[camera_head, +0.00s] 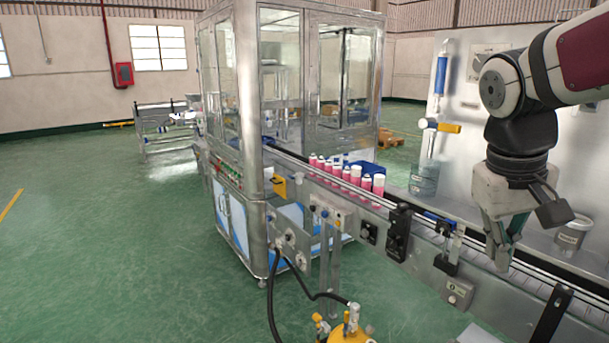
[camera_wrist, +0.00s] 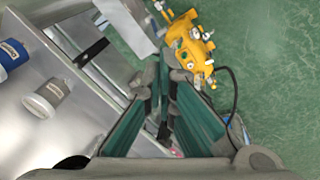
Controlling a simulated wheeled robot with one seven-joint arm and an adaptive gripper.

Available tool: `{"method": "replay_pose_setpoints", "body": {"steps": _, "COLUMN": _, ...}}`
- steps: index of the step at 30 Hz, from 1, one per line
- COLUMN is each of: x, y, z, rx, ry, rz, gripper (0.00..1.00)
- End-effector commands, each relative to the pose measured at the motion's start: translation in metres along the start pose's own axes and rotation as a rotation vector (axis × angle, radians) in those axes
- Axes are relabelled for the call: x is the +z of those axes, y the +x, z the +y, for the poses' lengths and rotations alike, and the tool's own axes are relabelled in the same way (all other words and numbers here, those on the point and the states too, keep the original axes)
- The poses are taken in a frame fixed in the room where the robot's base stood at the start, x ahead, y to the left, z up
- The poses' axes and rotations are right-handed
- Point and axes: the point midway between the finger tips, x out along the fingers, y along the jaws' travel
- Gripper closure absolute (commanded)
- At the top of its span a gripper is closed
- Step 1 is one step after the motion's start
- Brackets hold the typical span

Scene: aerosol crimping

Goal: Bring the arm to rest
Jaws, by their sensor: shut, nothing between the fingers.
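My gripper (camera_head: 503,255) hangs on the right of the head view, pointing down over the conveyor (camera_head: 560,280). Its fingers are shut with nothing between them. In the wrist view my gripper (camera_wrist: 165,98) shows its two green-lined fingers coming together, above the conveyor's edge and the floor. My arm reaches in from the upper right of the head view.
Several pink aerosol cans (camera_head: 355,174) stand on the conveyor by the glass-walled machine (camera_head: 285,80). A yellow pump unit (camera_head: 350,328) stands below the conveyor. A grey bucket (camera_head: 573,234) is behind my gripper. Green floor (camera_head: 120,250) at left is clear.

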Motion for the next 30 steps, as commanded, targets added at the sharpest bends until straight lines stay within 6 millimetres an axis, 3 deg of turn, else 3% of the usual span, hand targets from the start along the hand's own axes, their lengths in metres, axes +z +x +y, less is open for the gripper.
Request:
{"method": "replay_pose_setpoints", "body": {"steps": 6, "x": 0.059, "y": -0.017, "z": -0.041, "rx": -0.149, "ry": 0.007, "rz": 0.162, "gripper": 1.0}}
{"method": "replay_pose_setpoints", "body": {"steps": 13, "x": 0.106, "y": -0.019, "z": -0.076, "rx": -0.218, "ry": 0.017, "rz": 0.3, "gripper": 1.0}}
{"method": "replay_pose_setpoints", "body": {"steps": 19, "x": 0.121, "y": -0.016, "z": -0.089, "rx": -0.23, "ry": 0.024, "rz": 0.351, "gripper": 1.0}}
{"method": "replay_pose_setpoints", "body": {"steps": 30, "x": 0.122, "y": -0.016, "z": -0.09, "rx": -0.231, "ry": 0.024, "rz": 0.354, "gripper": 1.0}}
